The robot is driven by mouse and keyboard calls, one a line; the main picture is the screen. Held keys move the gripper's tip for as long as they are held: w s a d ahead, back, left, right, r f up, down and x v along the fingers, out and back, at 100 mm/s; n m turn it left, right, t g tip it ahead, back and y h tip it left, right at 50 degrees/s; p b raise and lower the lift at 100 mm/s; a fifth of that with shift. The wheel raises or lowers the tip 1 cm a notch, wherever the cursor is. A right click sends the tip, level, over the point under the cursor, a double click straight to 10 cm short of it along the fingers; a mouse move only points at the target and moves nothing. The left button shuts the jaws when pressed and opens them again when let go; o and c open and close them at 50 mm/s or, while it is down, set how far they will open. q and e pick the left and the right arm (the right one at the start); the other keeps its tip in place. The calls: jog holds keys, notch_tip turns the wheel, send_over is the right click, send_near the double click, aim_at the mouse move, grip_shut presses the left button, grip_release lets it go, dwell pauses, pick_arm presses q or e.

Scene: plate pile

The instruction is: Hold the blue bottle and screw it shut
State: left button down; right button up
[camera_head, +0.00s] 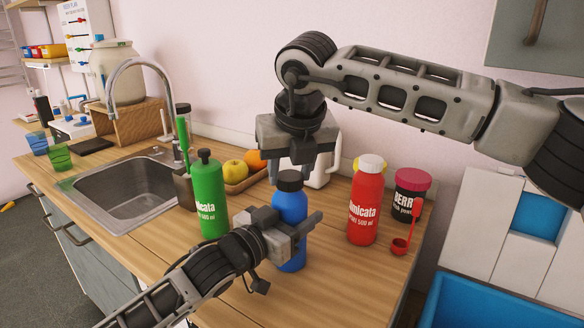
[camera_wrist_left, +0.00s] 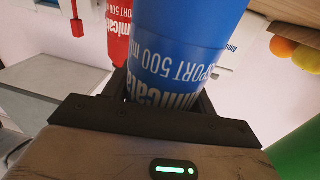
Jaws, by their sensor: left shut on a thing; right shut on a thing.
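The blue bottle (camera_head: 291,208) stands upright on the wooden counter, with a black cap (camera_head: 290,181) on top. My left gripper (camera_head: 300,232) is shut around the bottle's body from the front left. In the left wrist view the blue bottle (camera_wrist_left: 185,45) fills the space between the fingers, its white lettering upside down. My right gripper (camera_head: 296,168) points down from above and is shut on the black cap. Its fingertips partly hide the cap's top. I cannot tell how tightly the cap sits on the neck.
A green bottle (camera_head: 209,200) with a black cap stands to the left. A red bottle (camera_head: 366,205) with a white cap and a dark tub (camera_head: 411,196) with a red scoop (camera_head: 400,245) stand to the right. Fruit (camera_head: 236,170) and a sink (camera_head: 125,190) lie further left. The front counter is clear.

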jog(key=m, duration=0.1)
jog(key=m+h, duration=0.1)
jog(key=m, duration=0.1)
jog(key=m+h, duration=0.1)
jog(key=m, duration=0.1)
jog(key=shift+a, duration=0.25)
jog(key=m+h, duration=0.1)
jog(key=m, duration=0.2)
jog(key=shift+a, duration=0.1)
jog(key=m+h, duration=0.1)
jog(key=m, duration=0.1)
jog(key=m+g+h, duration=0.1)
jog(key=m, duration=0.2)
jog(key=shift+w+a, duration=0.1)
jog(key=m+g, duration=0.1)
jog(key=m, duration=0.1)
jog(key=shift+m, duration=0.3)
jog(key=o, duration=0.9)
